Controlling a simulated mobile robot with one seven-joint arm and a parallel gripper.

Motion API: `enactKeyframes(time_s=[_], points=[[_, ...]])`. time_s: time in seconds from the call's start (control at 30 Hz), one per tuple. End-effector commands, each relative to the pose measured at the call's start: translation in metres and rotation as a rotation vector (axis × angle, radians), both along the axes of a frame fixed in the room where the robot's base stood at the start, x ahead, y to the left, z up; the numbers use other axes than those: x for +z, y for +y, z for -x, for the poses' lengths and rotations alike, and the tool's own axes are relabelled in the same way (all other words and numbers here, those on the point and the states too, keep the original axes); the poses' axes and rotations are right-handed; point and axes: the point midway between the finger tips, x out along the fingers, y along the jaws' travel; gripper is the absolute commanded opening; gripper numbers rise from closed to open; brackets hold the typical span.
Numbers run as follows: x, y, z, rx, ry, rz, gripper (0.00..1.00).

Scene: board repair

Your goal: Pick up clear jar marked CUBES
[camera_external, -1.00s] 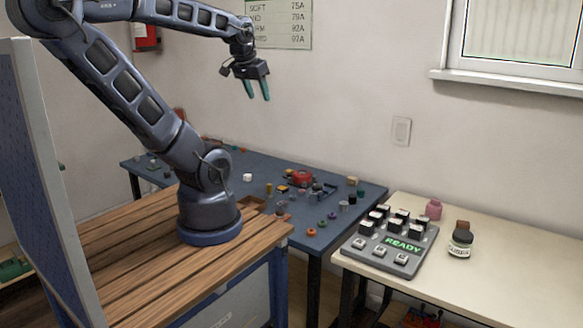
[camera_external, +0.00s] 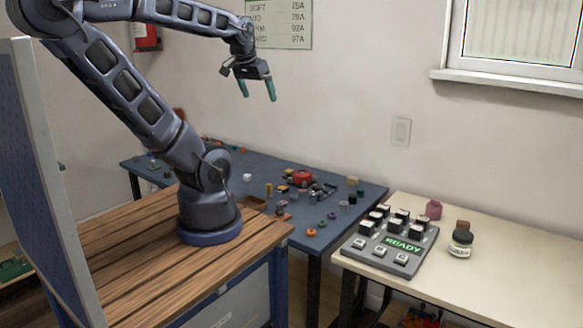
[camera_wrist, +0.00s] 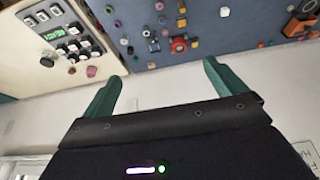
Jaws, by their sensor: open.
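My gripper (camera_external: 257,90) is open and empty, raised high above the blue table, its two green fingers pointing down. Its fingers also show in the wrist view (camera_wrist: 162,72), spread apart with nothing between them. A small jar with a dark lid and a pale label (camera_external: 461,243) stands upright on the cream table at the right, well away from my gripper. Its label is too small to read surely as CUBES. What seems the same jar shows near the left edge of the wrist view (camera_wrist: 47,60). I see no other jar with a readable label.
A grey keypad reading READY (camera_external: 388,243) lies left of the jar. A pink jar (camera_external: 433,209) and a brown block (camera_external: 463,226) stand behind it. The blue table (camera_external: 270,165) carries several small parts. The cream table's front right is clear.

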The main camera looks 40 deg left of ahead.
Motion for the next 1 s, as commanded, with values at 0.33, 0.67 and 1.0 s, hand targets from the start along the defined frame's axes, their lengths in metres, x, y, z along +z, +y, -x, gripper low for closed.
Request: enactKeyframes(time_s=[0.33,0.67,1.0], points=[[0.016,-0.031,-0.059,-0.163,0.045,-0.038,0.96],[0.020,-0.094,-0.136,-0.387,0.097,-0.088,0.96],[0.001,-0.181,-0.207,-0.620,0.143,-0.138,0.96]])
